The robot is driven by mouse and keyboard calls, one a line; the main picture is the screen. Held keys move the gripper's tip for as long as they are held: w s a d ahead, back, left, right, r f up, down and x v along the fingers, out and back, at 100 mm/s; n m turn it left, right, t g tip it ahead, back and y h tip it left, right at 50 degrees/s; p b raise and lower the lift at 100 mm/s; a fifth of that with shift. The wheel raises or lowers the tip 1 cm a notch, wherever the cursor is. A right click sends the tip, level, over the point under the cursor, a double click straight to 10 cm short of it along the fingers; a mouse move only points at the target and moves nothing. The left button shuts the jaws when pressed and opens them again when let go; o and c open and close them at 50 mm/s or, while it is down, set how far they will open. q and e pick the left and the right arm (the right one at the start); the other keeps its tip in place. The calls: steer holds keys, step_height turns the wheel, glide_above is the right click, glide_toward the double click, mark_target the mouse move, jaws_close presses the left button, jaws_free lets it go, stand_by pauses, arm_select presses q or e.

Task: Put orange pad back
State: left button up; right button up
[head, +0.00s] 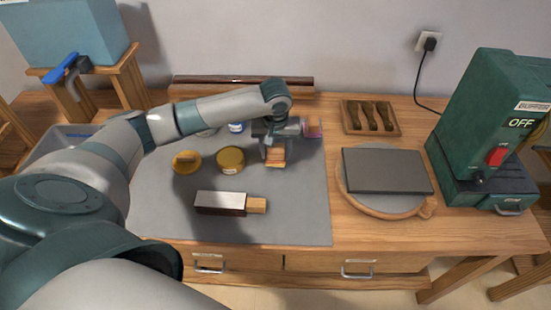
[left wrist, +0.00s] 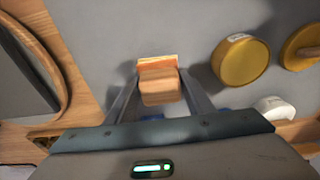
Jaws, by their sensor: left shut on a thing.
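My left gripper (head: 274,153) is shut on a small wooden-backed block with an orange layer, which I take as the orange pad (head: 275,158). In the left wrist view the pad (left wrist: 158,68) sits between the two fingers, its wooden side toward the camera and a thin pale edge beyond the orange. It is over the grey mat (head: 290,215); I cannot tell whether it touches the mat. A small pink and orange item (head: 314,127) is just right of the gripper, partly hidden by it. My right gripper is not in view.
A yellow tin (head: 231,160), its yellow lid (head: 186,162) and a blue-and-white jar (head: 236,127) stand left of the gripper. A dark block with a wooden end (head: 220,203) lies in front. A tool rack (head: 370,117), grey slab (head: 388,171) and green buffer (head: 490,125) are right.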

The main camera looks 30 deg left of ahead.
mark_target(276, 160)
arm_select(q)
steer(key=shift+f+p, duration=0.55)
steer(key=shift+f, duration=1.3)
steer(key=shift+f, duration=0.1)
steer(key=o, duration=1)
steer(key=shift+c, duration=0.2)
steer(key=r, duration=0.4)
steer(key=s+r+b, duration=0.1)
steer(key=r, duration=0.3)
steer(key=d+r+b, duration=0.1)
steer(key=r, duration=0.3)
steer(key=shift+s, duration=0.3)
